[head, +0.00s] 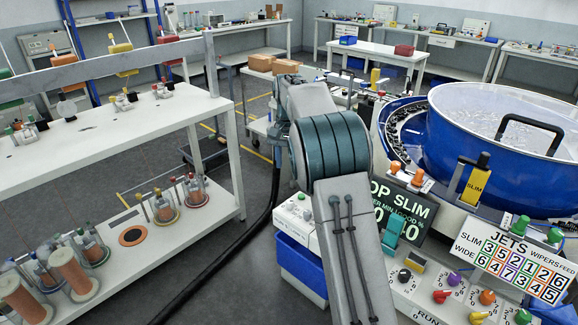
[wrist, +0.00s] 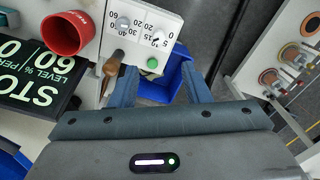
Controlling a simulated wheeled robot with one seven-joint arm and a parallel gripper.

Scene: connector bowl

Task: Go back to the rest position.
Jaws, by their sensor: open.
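My gripper (wrist: 161,82) shows in the wrist view with its two blue-grey fingers spread wide apart. Nothing is held between them. The gap looks down past a white panel with a green button (wrist: 152,63) onto a blue bin (wrist: 176,78). A brown peg-like part (wrist: 112,66) stands close beside the left finger; I cannot tell whether they touch. In the head view my arm fills the middle, and I cannot make out the fingers there.
The blue bowl feeder (head: 485,150) and its control panel with coloured knobs (head: 440,296) stand at right. A white shelf unit (head: 100,135) with several fixtures stands at left. A red cup-shaped part (wrist: 68,34) is near the gripper. Dark floor (head: 262,200) lies between.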

